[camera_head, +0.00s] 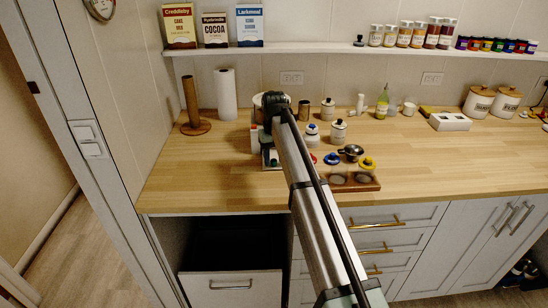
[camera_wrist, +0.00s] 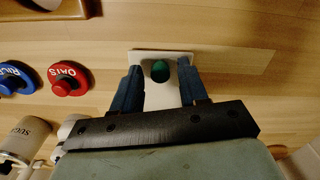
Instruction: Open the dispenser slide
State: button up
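In the wrist view, a pale plate-like part (camera_wrist: 176,60) with a round green knob (camera_wrist: 160,71) lies on the wooden counter; I take it for part of the dispenser. The two dark blue fingers of my gripper (camera_wrist: 160,85) are apart, one on each side of the green knob, with a visible gap on both sides. In the head view, a small pale and green object (camera_head: 272,160) sits on the counter below my gripper. My arm and wrist hide much of it there, so the slide's position is hard to tell.
Lidded pieces, including a red one (camera_wrist: 68,78) and a blue one (camera_wrist: 14,77), lie left of the gripper. A sugar jar (camera_wrist: 27,137) is near them. A paper towel roll (camera_head: 226,95) and wooden stand (camera_head: 194,125) stand behind left. Front-left counter is clear.

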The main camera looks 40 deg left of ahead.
grip_shut()
dwell(0.4)
jog(key=s+d, duration=1)
jog(key=shift+s+d, duration=0.15)
jog(key=shift+d, duration=0.05)
jog(key=shift+a, duration=0.1)
jog(key=shift+o, duration=0.6)
grip_release()
notch_tip(320, 180, up, 14)
